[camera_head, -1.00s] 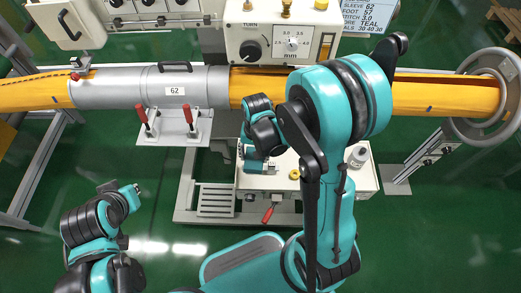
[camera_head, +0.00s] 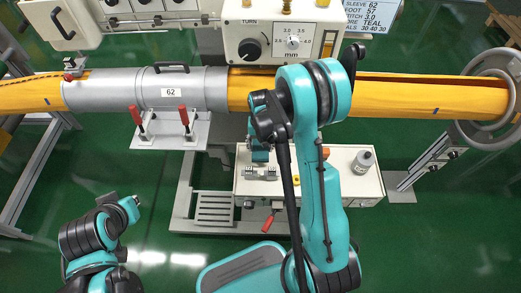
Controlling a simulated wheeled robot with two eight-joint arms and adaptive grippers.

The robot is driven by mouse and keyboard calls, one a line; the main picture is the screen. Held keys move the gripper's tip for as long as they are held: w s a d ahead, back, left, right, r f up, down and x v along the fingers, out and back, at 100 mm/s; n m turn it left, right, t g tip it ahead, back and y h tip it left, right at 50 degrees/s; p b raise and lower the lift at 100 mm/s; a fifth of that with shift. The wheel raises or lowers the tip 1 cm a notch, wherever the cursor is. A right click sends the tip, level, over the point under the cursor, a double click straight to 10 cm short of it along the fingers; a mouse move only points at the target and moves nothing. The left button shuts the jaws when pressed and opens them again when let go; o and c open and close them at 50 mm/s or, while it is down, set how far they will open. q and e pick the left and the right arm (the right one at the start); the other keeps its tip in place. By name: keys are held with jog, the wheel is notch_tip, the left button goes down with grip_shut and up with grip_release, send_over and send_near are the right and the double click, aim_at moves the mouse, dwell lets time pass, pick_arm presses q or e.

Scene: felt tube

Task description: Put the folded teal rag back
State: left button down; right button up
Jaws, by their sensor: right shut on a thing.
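My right gripper (camera_head: 260,165) is above the left end of the white bench top (camera_head: 340,190), just below the orange felt tube (camera_head: 400,103). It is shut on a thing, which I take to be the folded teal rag. A teal patch shows there, but my wrist covers much of it and rag and teal gripper casing are hard to tell apart. My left gripper (camera_head: 125,203) hangs at lower left, apart from the tube and bench; its fingers are too small to read.
A grey sleeve marked 62 (camera_head: 140,90) surrounds the tube, with two red-handled clamps (camera_head: 184,116) below. A red handle (camera_head: 267,223) sticks out in front. A machine head (camera_head: 280,40) stands behind.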

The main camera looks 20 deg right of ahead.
jog(key=shift+f, duration=0.85)
pick_arm(q)
jog(key=shift+f, duration=0.4)
pick_arm(e)
jog(key=shift+r, duration=0.1)
pick_arm(q)
jog(key=shift+f+b, duration=0.65)
jog(key=shift+b, duration=0.1)
pick_arm(e)
jog(key=shift+f, duration=0.65)
jog(key=o, duration=1)
jog(key=shift+r, duration=0.1)
pick_arm(q)
jog(key=shift+r, duration=0.1)
